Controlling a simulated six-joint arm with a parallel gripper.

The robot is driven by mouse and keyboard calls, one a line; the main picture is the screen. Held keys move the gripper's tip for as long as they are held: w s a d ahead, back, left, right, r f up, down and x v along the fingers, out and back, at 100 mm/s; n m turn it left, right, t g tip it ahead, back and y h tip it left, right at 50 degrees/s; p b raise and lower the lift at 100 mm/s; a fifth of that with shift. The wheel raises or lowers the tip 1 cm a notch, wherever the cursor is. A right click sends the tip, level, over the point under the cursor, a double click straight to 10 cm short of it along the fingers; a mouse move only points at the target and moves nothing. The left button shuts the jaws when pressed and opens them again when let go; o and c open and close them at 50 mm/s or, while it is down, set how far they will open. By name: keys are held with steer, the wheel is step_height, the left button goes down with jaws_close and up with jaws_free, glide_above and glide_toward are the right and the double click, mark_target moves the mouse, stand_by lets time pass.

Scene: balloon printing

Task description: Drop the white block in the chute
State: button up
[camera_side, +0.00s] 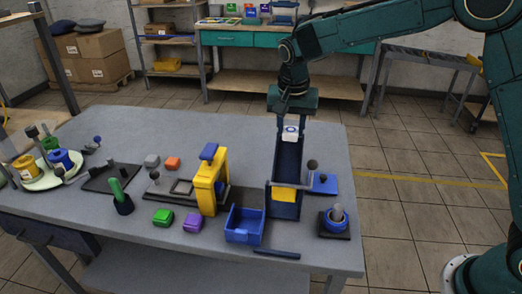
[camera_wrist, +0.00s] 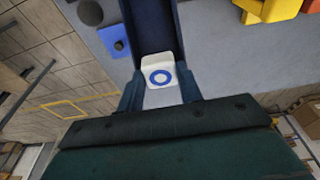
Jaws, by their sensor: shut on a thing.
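The white block (camera_side: 290,133), marked with a blue ring, is between the fingers of my gripper (camera_side: 289,125) at the upper end of the chute. In the wrist view, the white block (camera_wrist: 159,74) sits between the two fingers of my gripper (camera_wrist: 162,92), which are shut on it. The dark blue chute (camera_side: 288,160) slopes down toward a yellow flap (camera_side: 284,194). The chute's channel (camera_wrist: 153,25) also shows in the wrist view, directly beyond the block. Whether the block touches the chute floor is unclear.
A blue bin (camera_side: 244,225) stands left of the chute's lower end. A yellow press (camera_side: 209,182) stands left of the chute. A knobbed blue part (camera_side: 322,182) is close on the right. Green (camera_side: 162,216) and purple (camera_side: 193,221) blocks lie toward the front.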

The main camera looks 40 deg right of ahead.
steer(key=shift+f, duration=0.8)
steer(key=o, duration=0.8)
steer(key=shift+r, duration=0.1)
steer(key=shift+o, duration=0.6)
step_height(320, 180, up, 13)
steer(key=s+a, duration=0.2)
steer(key=shift+r, duration=0.15)
